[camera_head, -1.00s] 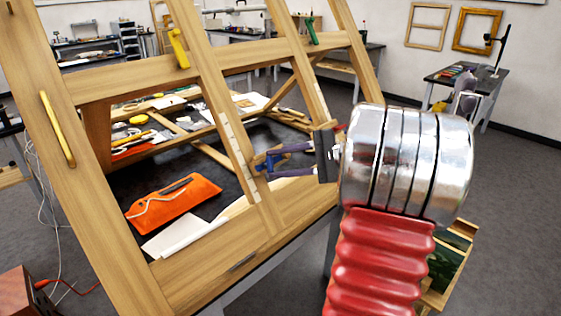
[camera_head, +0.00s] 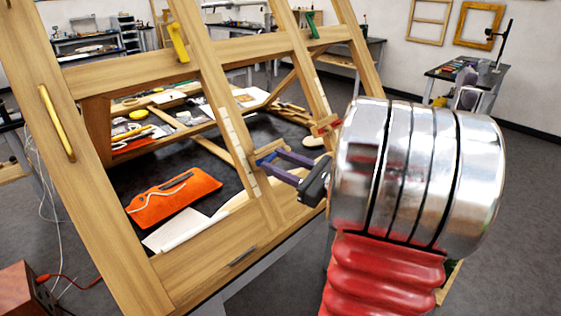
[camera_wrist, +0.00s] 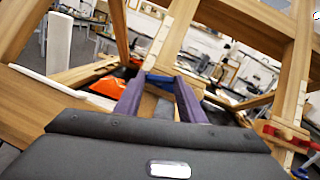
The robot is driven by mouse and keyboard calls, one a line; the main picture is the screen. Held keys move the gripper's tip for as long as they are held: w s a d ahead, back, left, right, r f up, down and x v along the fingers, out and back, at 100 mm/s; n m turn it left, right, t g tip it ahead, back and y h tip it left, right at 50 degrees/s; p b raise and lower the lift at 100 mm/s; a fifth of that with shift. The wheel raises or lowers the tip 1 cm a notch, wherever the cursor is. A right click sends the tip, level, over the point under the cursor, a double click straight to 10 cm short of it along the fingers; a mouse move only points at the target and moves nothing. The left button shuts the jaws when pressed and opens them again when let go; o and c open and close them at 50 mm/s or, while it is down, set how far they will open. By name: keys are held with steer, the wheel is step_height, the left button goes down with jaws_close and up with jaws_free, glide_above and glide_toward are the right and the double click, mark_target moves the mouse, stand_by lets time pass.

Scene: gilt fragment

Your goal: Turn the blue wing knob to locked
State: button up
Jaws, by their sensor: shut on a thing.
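The blue wing knob (camera_head: 262,156) sits on the middle upright of the wooden frame (camera_head: 235,140), beside a pale marked strip. In the head view it is small and partly covered by my fingers. My gripper (camera_head: 268,157) reaches it from the right, its two purple fingers closed on the knob. In the wrist view my gripper (camera_wrist: 160,82) points at the upright, and a little blue of the knob (camera_wrist: 159,77) shows between the fingertips. The knob's exact angle is hard to read.
A red knob (camera_head: 325,125) is on the upright to the right. A yellow knob (camera_head: 178,42) and a green knob (camera_head: 311,25) are higher on the frame. A gold handle (camera_head: 57,122) is at left. An orange pouch (camera_head: 172,199) lies on the dark surface behind.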

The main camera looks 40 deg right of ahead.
steer(key=shift+a+m+t+h, duration=0.2)
steer(key=shift+m+t+h, duration=0.1)
steer(key=shift+m+h, duration=1.65)
steer(key=shift+m+y, duration=0.35)
steer(key=shift+m, duration=0.1)
steer(key=o, duration=1)
steer(key=shift+o, duration=0.2)
steer(key=shift+s, duration=0.15)
steer(key=s, duration=1.3)
steer(key=shift+s+f, duration=0.25)
steer(key=shift+f, duration=0.2)
